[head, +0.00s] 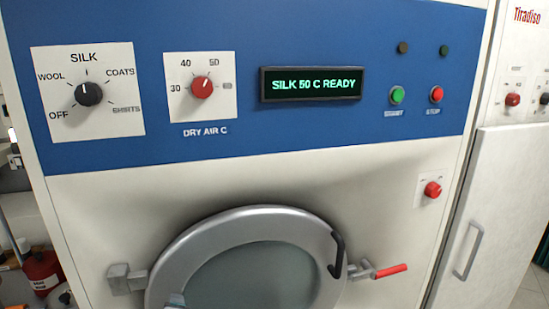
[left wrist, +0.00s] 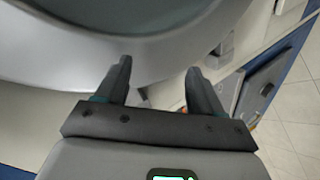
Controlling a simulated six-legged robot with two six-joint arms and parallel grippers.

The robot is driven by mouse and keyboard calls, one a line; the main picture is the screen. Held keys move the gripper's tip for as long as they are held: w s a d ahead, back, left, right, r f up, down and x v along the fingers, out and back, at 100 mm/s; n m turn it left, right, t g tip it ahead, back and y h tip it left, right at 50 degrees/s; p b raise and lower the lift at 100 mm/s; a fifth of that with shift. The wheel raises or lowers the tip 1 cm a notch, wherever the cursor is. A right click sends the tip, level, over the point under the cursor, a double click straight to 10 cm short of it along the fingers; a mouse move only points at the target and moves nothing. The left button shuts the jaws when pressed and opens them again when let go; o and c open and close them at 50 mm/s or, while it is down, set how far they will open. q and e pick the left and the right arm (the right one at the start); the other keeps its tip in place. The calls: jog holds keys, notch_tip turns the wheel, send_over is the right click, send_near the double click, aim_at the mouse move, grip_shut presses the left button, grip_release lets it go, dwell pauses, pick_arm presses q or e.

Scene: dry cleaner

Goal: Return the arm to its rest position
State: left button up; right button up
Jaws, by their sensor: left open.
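My left gripper (left wrist: 158,66) shows in the left wrist view with its two dark fingers spread apart and nothing between them. The curved grey rim of the machine's round door (left wrist: 100,45) lies beyond the fingertips. I cannot tell whether they touch it. In the head view, a small pale teal piece at the bottom edge, in front of the door (head: 270,270), may be part of my left arm; the rest is out of view. My right gripper is in neither view.
The dry-cleaning machine's panel has a black program knob (head: 89,94), a red temperature knob (head: 202,87) and a display (head: 311,84) reading "SILK 50 C READY". A red-handled latch (head: 390,271) sticks out right of the door. A white cabinet (head: 500,190) stands at right.

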pick_arm(q)
jog(key=s+f+m+g+h+b, duration=0.1)
jog(key=s+f+m+g+h, duration=0.3)
jog(key=f, duration=1)
jog(key=s+f+m+g, duration=0.25)
jog(key=s+f, duration=0.35)
jog(key=f, duration=0.8)
jog(key=s+d+f+m+g+h, duration=0.2)
jog(key=s+d+m, duration=0.2)
jog(key=s, duration=0.3)
jog(key=s+d+f+m+g+h, duration=0.2)
jog(key=s+d+f+m, duration=0.1)
jog(key=s, duration=0.4)
jog(key=shift+s+d+f+m+h, duration=0.15)
jog(key=shift+s+d+m+h, duration=0.15)
jog(key=shift+d+m, duration=0.7)
jog(key=shift+d+n+g, duration=0.2)
jog(key=shift+n+g, duration=0.05)
jog(key=shift+w, duration=0.1)
